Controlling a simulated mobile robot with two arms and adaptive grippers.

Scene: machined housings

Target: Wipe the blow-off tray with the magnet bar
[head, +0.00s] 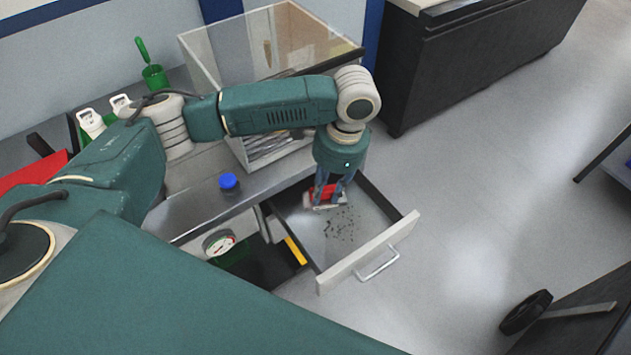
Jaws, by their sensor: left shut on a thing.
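The blow-off tray (368,252) is a pulled-out drawer with a pale front and a metal handle, below the bench edge. Dark chips (343,226) lie scattered on its grey floor, mostly in the middle. My left gripper (328,190) points down into the back part of the tray. It is shut on the magnet bar (324,198), which is red with a pale lower edge. The bar is just behind the chips, at or close above the tray floor; I cannot tell whether it touches. The fingers hide part of the bar. My right gripper is not in view.
A clear-walled box (215,50) stands behind my left arm. Floor right of the tray is clear.

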